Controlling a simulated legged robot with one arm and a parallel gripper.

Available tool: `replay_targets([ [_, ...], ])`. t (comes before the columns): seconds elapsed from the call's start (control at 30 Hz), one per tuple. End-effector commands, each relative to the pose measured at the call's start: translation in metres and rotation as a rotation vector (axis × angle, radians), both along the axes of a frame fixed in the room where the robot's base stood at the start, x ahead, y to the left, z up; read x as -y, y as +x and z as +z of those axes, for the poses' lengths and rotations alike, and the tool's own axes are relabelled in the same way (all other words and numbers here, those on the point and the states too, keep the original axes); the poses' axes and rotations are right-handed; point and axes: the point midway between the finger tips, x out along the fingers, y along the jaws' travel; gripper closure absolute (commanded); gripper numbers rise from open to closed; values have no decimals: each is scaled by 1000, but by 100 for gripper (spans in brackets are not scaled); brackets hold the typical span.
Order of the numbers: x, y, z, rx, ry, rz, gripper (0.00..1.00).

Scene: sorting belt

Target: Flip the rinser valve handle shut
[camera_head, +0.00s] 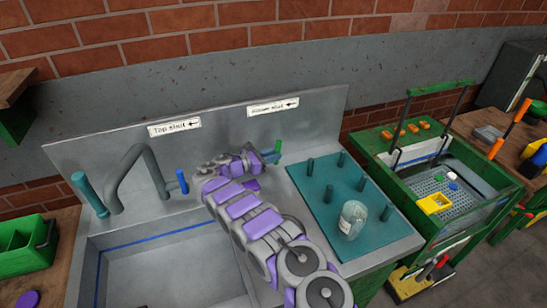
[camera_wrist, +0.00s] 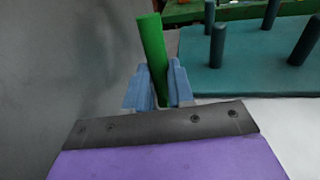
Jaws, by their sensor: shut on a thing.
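The rinser valve handle is a green bar (camera_wrist: 152,52). In the wrist view it stands up, slightly tilted, between the blue fingers of my gripper (camera_wrist: 158,85), which are shut on it. In the head view the tip of the green handle (camera_head: 278,146) shows just past my gripper (camera_head: 270,155), against the steel backsplash. The label above it reads "Rinser shut" (camera_head: 273,107) with an arrow pointing left. The valve body is hidden behind my arm and gripper.
A teal peg mat (camera_head: 325,215) with several pegs and a glass jar (camera_head: 352,218) lies right of my gripper. A grey tap (camera_head: 135,165) with a blue handle (camera_head: 182,181) stands left, above the sink. A green cart (camera_head: 440,150) stands further right.

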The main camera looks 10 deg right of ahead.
Motion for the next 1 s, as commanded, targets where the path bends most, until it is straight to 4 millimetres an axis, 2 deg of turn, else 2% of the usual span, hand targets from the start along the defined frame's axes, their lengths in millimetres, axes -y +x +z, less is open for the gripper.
replay_targets([
  [0.03, -3, -1, -5, -6, 0, 5, 100],
  [0.4, -3, 0, -6, -7, -2, 5, 100],
  [0.43, -3, 0, -6, -8, -1, 5, 76],
  [0.53, -3, -1, -5, -6, -3, 4, 67],
  [0.83, -3, -2, 0, -2, -3, 2, 66],
  [1.0, -23, -9, 2, -2, -3, 5, 66],
])
